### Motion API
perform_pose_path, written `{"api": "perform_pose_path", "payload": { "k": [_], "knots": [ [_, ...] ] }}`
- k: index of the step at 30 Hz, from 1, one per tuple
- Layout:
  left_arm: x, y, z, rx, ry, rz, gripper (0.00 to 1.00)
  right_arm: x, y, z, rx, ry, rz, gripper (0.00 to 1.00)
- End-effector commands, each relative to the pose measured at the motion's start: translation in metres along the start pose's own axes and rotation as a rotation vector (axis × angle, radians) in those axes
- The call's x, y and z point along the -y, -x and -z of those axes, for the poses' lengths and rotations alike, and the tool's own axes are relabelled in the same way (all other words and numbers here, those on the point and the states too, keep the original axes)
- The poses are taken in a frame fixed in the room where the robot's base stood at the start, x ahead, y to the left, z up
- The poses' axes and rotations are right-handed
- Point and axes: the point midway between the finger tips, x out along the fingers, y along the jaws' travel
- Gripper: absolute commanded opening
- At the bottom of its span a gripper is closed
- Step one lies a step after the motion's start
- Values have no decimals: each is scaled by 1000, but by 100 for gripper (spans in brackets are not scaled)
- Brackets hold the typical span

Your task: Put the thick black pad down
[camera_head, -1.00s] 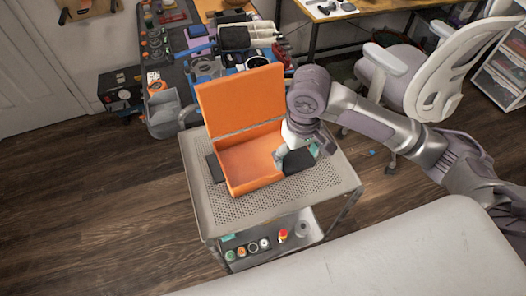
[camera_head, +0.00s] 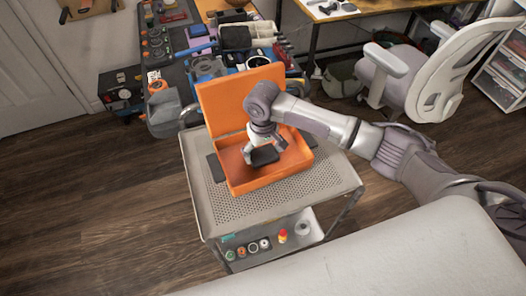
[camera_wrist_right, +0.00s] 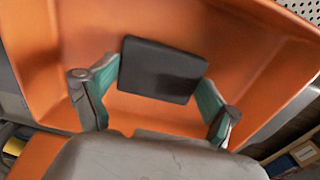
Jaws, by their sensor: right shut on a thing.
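My right gripper (camera_head: 262,150) is shut on the thick black pad (camera_head: 265,156), over the open orange box (camera_head: 255,184). In the right wrist view the dark pad (camera_wrist_right: 161,70) sits between the two green-lined fingers of the gripper (camera_wrist_right: 155,95). The orange box (camera_wrist_right: 90,22) fills most of the background there. The pad appears inside the outline of the box; I cannot tell whether it touches the floor of the box. The box lid stands up at the back. My left gripper is not in view.
The box stands on a grey perforated cart top (camera_head: 222,212), with free room in front and to the right. A dark flat piece (camera_head: 215,167) lies at the box's left side. A cluttered workbench (camera_head: 185,60) stands behind. A white office chair (camera_head: 440,80) is at the right.

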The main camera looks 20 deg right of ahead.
Motion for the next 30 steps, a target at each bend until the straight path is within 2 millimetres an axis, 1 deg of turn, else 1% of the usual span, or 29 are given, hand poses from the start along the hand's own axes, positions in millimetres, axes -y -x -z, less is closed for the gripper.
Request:
{"api": "perform_pose_path", "payload": {
  "k": [2,12,13,14,15,25,28,30],
  "knots": [
    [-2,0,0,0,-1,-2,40,0,-3,0,-1,0,0,40],
    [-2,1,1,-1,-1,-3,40,0,-6,0,0,0,2,40],
    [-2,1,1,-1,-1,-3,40,0,-6,0,0,0,1,93],
    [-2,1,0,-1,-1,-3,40,0,-6,0,0,0,1,98],
    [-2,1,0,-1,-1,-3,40,0,-6,0,0,0,1,100],
    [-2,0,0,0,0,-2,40,0,-5,0,-1,0,1,100],
    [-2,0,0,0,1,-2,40,0,4,1,-3,0,2,100],
    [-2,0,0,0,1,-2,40,0,14,1,-3,0,2,100]
  ]
}}
